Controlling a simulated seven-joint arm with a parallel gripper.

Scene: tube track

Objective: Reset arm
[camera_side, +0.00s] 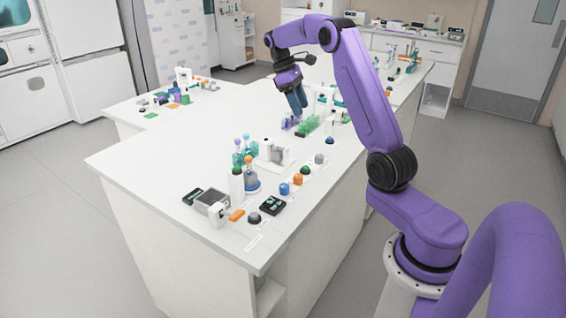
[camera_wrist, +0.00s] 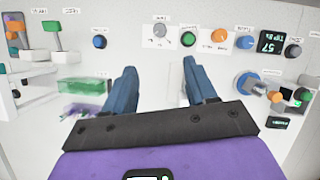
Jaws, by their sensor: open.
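My gripper (camera_side: 298,103) is at the end of the purple arm, above the far part of the white table (camera_side: 140,165). In the wrist view my gripper (camera_wrist: 157,75) has its two blue fingers spread apart with nothing between them. A green tube rack (camera_side: 308,125) stands on the table just below and beside the fingers in the side view. It also shows in the wrist view as a green block (camera_wrist: 84,88) left of the fingers. Purple items stand beside the rack, and their exact shape is unclear.
Several knobs line the table edge, among them an orange knob (camera_side: 297,179) and a blue knob (camera_side: 284,189). A white device (camera_side: 275,152), bottles with colored tops (camera_side: 237,185) and a small balance-like box (camera_side: 211,201) stand nearer. Bare table lies at the left.

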